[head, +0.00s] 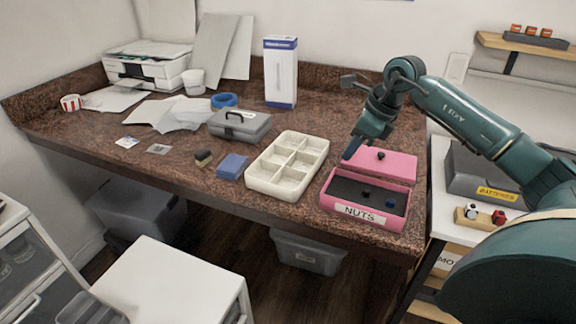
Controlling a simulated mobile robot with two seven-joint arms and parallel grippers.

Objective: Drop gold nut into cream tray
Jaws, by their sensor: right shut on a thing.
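The cream tray (257,183) lies on the brown counter, split into several open compartments that look empty. My right gripper (350,152) is above the back left corner of the pink nuts box (340,206), to the right of the tray's back end. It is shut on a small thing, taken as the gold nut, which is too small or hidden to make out. No gold nut shows in the box; a black nut (366,193) and a blue nut (390,203) lie in it. My left gripper is not in view.
The pink lid (400,165) with a dark knob lies behind the box. A tall white box (280,75) stands at the back.

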